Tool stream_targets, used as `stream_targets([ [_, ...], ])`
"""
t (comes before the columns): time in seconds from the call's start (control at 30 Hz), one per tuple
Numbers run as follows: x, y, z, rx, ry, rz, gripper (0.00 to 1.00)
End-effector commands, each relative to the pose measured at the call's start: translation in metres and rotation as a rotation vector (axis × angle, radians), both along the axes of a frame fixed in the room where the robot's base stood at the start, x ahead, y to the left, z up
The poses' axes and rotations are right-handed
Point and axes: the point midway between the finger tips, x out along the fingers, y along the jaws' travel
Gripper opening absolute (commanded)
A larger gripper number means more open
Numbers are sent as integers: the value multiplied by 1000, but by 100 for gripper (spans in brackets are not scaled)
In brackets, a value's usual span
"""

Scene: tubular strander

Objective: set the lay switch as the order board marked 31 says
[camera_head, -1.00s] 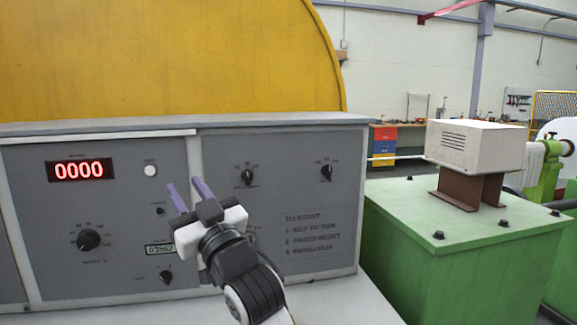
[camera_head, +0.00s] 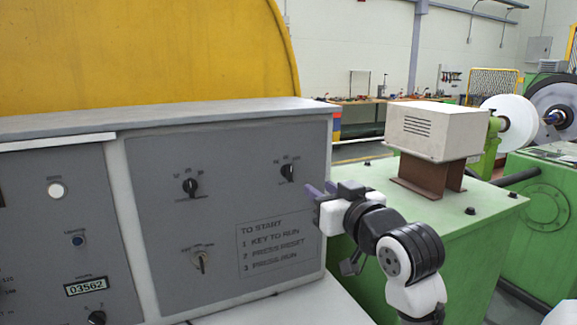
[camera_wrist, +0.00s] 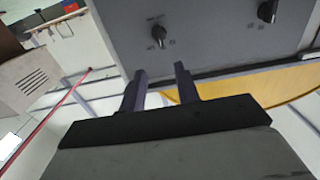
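The grey right-hand panel holds two black rotary switches near its top, a left one (camera_head: 190,186) and a right one (camera_head: 288,172). Their labels are too small to read, so I cannot tell which is the lay switch. A key switch (camera_head: 201,260) sits lower. My gripper (camera_head: 320,188) is open and empty by the panel's right edge, right of the right switch and apart from it. In the wrist view, its two fingers (camera_wrist: 160,82) stand apart below the right switch (camera_wrist: 158,36), with the left switch (camera_wrist: 267,10) farther right. No order board marked 31 is readable.
Printed start steps (camera_head: 272,240) are on the panel. Left of it are a white button (camera_head: 56,190) and a counter reading 03562 (camera_head: 87,286). A green cabinet (camera_head: 420,250) with a vented box (camera_head: 437,128) stands right, close behind my arm.

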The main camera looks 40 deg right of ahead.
Motion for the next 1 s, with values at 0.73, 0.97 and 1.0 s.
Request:
stream_targets([
  [0.73, 123, -29, 2, -2, -1, 1, 32],
  [0.97, 129, -30, 0, -2, -1, 0, 32],
  [1.0, 129, -30, 0, -2, -1, 0, 32],
])
